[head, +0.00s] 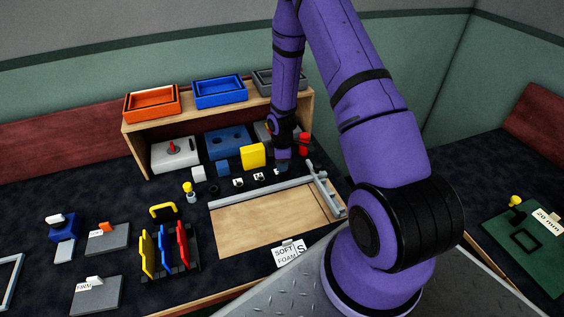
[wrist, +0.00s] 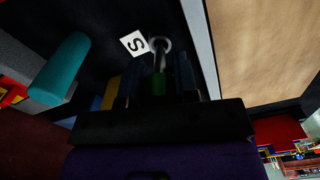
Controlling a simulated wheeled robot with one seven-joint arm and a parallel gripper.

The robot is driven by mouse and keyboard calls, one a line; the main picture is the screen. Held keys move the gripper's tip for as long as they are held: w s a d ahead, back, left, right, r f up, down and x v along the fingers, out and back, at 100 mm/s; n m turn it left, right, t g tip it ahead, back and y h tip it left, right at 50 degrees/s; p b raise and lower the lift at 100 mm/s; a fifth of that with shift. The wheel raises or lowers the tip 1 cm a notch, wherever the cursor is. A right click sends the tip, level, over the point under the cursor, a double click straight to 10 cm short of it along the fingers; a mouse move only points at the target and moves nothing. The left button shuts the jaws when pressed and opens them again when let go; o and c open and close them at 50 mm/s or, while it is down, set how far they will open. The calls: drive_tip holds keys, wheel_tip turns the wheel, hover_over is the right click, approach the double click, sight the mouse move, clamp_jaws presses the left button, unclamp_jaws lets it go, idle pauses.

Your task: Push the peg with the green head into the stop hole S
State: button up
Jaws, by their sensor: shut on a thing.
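In the wrist view, the peg with the green head (wrist: 155,86) is between the fingers of my gripper (wrist: 159,78), which is shut on it. Its grey shaft points away from the gripper toward a pale ring (wrist: 168,44) around the stop hole. A white label with S (wrist: 133,44) lies just left of the ring. The shaft overlaps the ring in this view; I cannot tell how deep the tip sits. In the head view, my gripper (head: 283,161) is low over the dark table behind the grey rail, and the peg and the hole cannot be made out.
A red cylinder (head: 304,144) stands right of my gripper, and a yellow block (head: 253,155) left of it. A grey rail (head: 258,194) borders the wooden board (head: 250,225) in front. A shelf with trays (head: 220,91) stands behind. A teal cylinder (wrist: 60,68) lies left in the wrist view.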

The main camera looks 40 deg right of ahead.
drive_tip(key=shift+f, duration=1.35)
drive_tip(key=o, duration=1)
wheel_tip(320, 180, up, 11)
drive_tip(key=shift+f, duration=0.1)
